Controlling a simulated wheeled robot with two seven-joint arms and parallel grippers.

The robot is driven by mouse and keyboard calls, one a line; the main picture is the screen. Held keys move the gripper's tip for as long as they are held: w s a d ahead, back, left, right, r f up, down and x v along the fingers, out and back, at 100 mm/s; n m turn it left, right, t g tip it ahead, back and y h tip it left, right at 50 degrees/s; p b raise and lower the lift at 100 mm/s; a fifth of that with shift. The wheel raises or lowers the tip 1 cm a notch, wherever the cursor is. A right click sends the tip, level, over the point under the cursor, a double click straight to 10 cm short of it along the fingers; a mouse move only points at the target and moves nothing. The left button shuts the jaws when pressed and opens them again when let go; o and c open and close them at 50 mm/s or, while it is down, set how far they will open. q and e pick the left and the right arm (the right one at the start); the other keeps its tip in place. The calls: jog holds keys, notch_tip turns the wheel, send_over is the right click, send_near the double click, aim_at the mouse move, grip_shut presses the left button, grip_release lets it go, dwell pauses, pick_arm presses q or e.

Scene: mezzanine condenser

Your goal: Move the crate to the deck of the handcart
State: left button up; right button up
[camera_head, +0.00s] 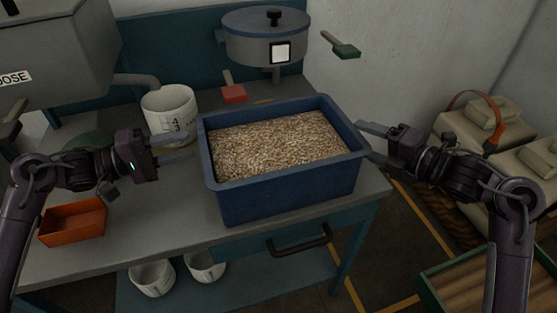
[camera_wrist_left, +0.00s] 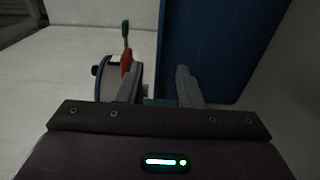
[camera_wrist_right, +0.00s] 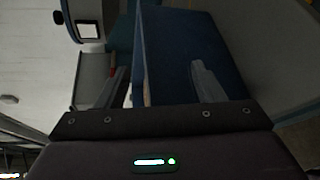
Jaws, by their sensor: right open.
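The blue crate (camera_head: 285,190), full of pale grain-like pieces, stands upright on the grey bench. My left gripper (camera_head: 188,147) is open beside the crate's left side. My right gripper (camera_head: 364,140) is open at the crate's right end. In the right wrist view its fingers straddle the crate's wall (camera_wrist_right: 170,60). A green-edged deck with brown boards (camera_head: 475,275), probably the handcart, shows at the lower right, partly hidden by my right arm.
The bench (camera_head: 120,240) also bears a white graduated cup (camera_head: 170,105) and an orange tray (camera_head: 72,222). A round grey vessel (camera_head: 265,45) is behind the crate. Pale sacks (camera_head: 475,130) lie at the right. Floor shows between bench and deck.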

jog(key=shift+x, duration=1.25)
pick_arm(q)
jog(key=shift+x, duration=1.2)
